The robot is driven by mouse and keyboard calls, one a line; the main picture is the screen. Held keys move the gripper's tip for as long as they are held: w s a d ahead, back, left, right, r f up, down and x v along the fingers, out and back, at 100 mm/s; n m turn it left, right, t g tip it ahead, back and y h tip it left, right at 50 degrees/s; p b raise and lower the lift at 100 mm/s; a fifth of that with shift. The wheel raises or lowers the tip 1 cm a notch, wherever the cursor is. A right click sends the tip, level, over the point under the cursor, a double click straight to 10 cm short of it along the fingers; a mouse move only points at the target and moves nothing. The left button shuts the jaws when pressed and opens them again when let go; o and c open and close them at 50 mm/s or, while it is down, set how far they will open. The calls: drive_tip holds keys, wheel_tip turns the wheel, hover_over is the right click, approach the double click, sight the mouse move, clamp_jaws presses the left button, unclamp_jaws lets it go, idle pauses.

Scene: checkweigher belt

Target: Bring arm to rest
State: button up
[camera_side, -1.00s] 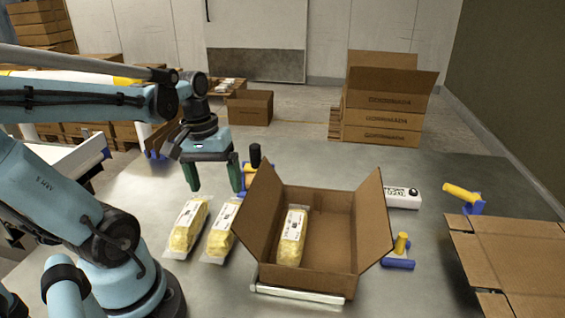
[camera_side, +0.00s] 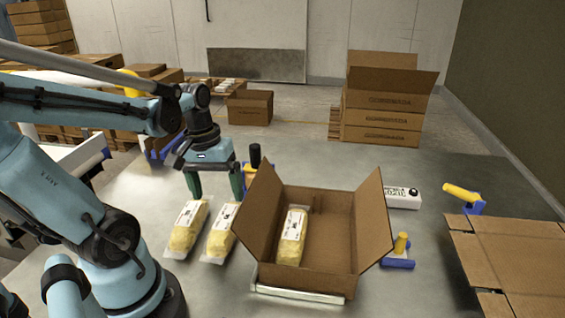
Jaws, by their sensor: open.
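My gripper (camera_side: 216,190) hangs above the table with its green fingers apart and nothing between them. It is above the far ends of two yellow packs with white labels, the left pack (camera_side: 186,232) and the right pack (camera_side: 219,236), which lie side by side on the table. An open cardboard box (camera_side: 303,275) stands to the right of them, with its flaps spread. One yellow pack (camera_side: 292,238) lies inside the box at its left side. Part of the right pack is hidden behind the box's left flap.
Flat cardboard (camera_side: 510,252) lies at the right edge. A blue and yellow tool (camera_side: 398,252) and a white labelled box (camera_side: 401,196) lie right of the open box. A black-topped post (camera_side: 255,157) stands close to my gripper. Stacked cartons (camera_side: 382,115) stand behind.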

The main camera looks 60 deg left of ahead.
sight(224, 217)
drive_tip(key=shift+w+d+f, duration=0.15)
drive_tip(key=shift+f, duration=2)
drive_tip(key=shift+w+d+f, duration=0.15)
drive_tip(key=shift+f, duration=2)
drive_tip(key=shift+r, duration=0.1)
drive_tip(key=shift+r, duration=5.6)
drive_tip(key=shift+f, duration=5.95)
wheel_tip(224, 217, up, 12)
drive_tip(key=shift+f, duration=0.15)
